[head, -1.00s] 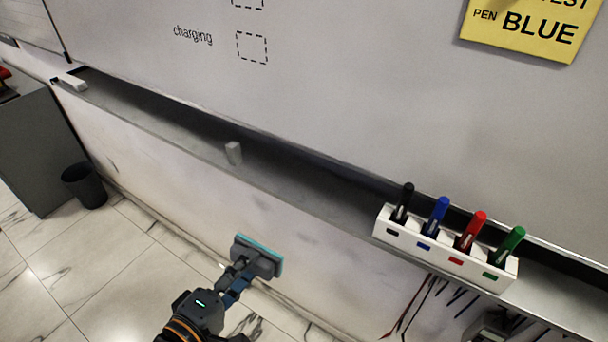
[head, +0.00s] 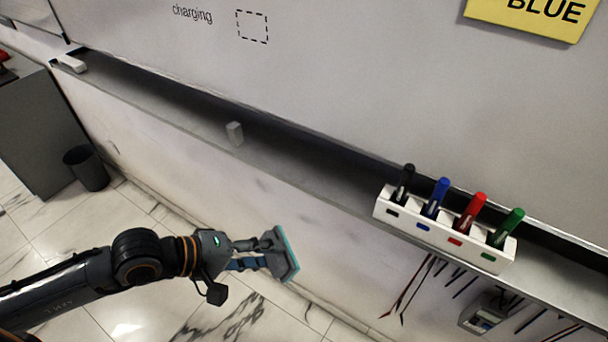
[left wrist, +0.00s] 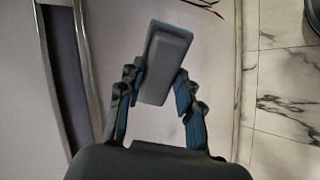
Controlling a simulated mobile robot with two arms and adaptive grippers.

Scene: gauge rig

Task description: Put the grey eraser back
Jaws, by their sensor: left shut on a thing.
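The grey eraser (head: 285,252) has a teal face, which points right, away from my gripper. My left gripper (head: 264,254) is shut on it and holds it in front of the wall, lower in the picture than the tray. In the left wrist view the eraser (left wrist: 165,62) sits tilted between the two fingers of the gripper (left wrist: 160,95). The long grey tray (head: 310,178) runs under the whiteboard (head: 350,80). My right gripper is not in view.
A white pen holder (head: 440,236) with black, blue, red and green pens stands on the tray's right part. Cables and a small device (head: 484,313) are below right. A dark bin (head: 86,168) stands left.

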